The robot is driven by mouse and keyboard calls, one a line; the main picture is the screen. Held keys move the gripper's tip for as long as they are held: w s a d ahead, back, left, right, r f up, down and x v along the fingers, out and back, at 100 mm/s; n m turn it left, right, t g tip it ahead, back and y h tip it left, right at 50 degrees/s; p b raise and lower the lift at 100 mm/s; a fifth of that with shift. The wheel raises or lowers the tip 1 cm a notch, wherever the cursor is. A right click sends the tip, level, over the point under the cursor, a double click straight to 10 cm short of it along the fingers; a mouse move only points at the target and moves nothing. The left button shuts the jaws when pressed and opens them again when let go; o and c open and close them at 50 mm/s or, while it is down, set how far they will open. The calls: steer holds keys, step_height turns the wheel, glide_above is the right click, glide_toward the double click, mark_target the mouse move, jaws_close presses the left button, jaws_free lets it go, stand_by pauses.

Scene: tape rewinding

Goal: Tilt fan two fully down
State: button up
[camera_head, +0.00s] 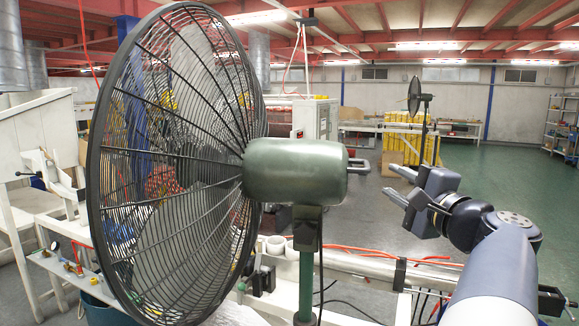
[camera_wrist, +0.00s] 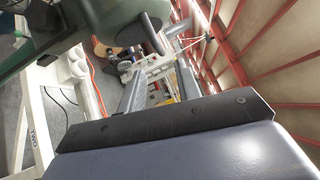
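The large fan fills the left of the head view, with a black wire cage (camera_head: 175,170) facing left. Its green motor housing (camera_head: 295,171) sits about level on a green post (camera_head: 306,275). A dark handle (camera_head: 359,166) sticks out from the housing's rear, and it also shows in the wrist view (camera_wrist: 153,34). The housing is at the upper left of the wrist view (camera_wrist: 60,35), above a white beam marked "TWO" (camera_wrist: 33,135). My gripper (camera_head: 389,180) is right of the handle, its two fingers apart and pointing toward it. It is empty and appears not to touch the handle.
A white frame with pipes and an orange hose (camera_head: 385,250) runs below my gripper. Another fan (camera_head: 414,96) stands farther back. A yellow stack (camera_head: 403,140) and benches are behind. The green floor (camera_head: 500,180) at right is clear.

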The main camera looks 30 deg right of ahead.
mark_target(366, 163)
steer(key=w+p, duration=0.1)
steer(key=w, duration=0.5)
steer(key=w+r+p, duration=0.1)
steer(key=w, duration=0.2)
steer(key=shift+w+d+p, duration=0.35)
steer(key=shift+w+d, duration=0.05)
jaws_close()
